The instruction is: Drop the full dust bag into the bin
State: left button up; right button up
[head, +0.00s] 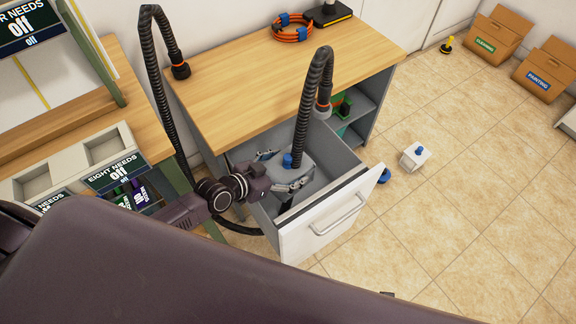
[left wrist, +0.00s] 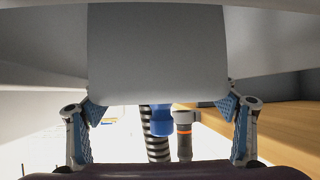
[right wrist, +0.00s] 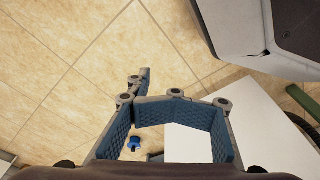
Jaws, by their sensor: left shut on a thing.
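My left gripper (head: 283,172) reaches into the open drawer (head: 325,218). It is shut on a pale grey block with a blue knob (head: 288,160), which may be the dust bag; I cannot tell for sure. In the left wrist view, the block (left wrist: 158,55) fills the space between the two fingers, with the blue knob below it. My right gripper (right wrist: 170,125) shows only in the right wrist view, with its fingers apart and nothing held between them. I cannot make out a bin for certain.
A black ribbed hose (head: 318,85) arches over the drawer. A small white box with a blue knob (head: 415,158) sits on the tiled floor. Cardboard boxes marked CLEANING (head: 498,37) and PAINTING (head: 546,72) stand farther back. Floor at the right is mostly clear.

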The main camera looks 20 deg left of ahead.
pick_arm(q)
jog(key=shift+f, duration=0.25)
jog(key=shift+f+b, duration=0.3)
jog(key=shift+b, duration=0.15)
jog(key=shift+f, duration=0.3)
pick_arm(e)
notch_tip(320, 180, up, 5)
jog(key=w, duration=0.3)
jog(key=shift+a+r, duration=0.2)
jog(key=shift+s+f, duration=0.15)
jog(key=shift+s, duration=0.05)
pick_arm(q)
jog(key=shift+f+b, duration=0.15)
jog(key=shift+b, duration=0.25)
pick_arm(e)
jog(key=shift+s, duration=0.1)
